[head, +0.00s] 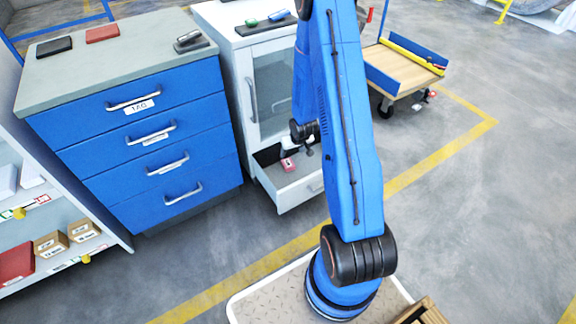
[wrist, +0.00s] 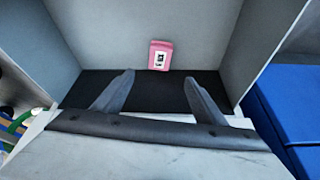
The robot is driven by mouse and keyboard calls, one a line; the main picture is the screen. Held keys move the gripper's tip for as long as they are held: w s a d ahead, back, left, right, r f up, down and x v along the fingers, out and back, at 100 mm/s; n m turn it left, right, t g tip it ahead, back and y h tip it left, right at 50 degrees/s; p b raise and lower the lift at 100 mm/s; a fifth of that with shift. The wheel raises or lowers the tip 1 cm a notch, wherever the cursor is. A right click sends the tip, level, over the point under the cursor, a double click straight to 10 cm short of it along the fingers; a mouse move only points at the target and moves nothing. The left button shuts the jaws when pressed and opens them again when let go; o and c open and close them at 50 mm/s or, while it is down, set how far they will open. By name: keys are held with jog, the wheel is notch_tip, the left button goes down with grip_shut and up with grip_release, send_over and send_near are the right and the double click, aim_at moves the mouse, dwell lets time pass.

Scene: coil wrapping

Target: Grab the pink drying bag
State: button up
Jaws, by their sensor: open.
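The pink drying bag (wrist: 159,47) has a white label with a dark mark. In the wrist view it is at the top centre, inside the grey-walled drawer (wrist: 204,35), by the edge of a dark surface. In the head view the bag (head: 287,164) shows in the open bottom drawer (head: 299,190) of the white cabinet. My gripper (wrist: 158,77) is open and empty, its two fingers apart and pointing toward the bag. The bag is beyond the fingertips, roughly centred between them. In the head view my arm hides part of the cabinet, and the fingers are hard to make out.
The drawer walls stand on both sides of my gripper. A blue drawer unit (head: 150,130) is left of the cabinet, with small items on top. A shelf (head: 60,220) with boxes is at the lower left. A cart (head: 405,68) stands behind right. Floor at right is clear.

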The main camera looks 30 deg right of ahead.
aim_at(288, 163)
jog(key=shift+x, duration=6.7)
jog(key=shift+s, duration=0.1)
jog(key=c, duration=1.2)
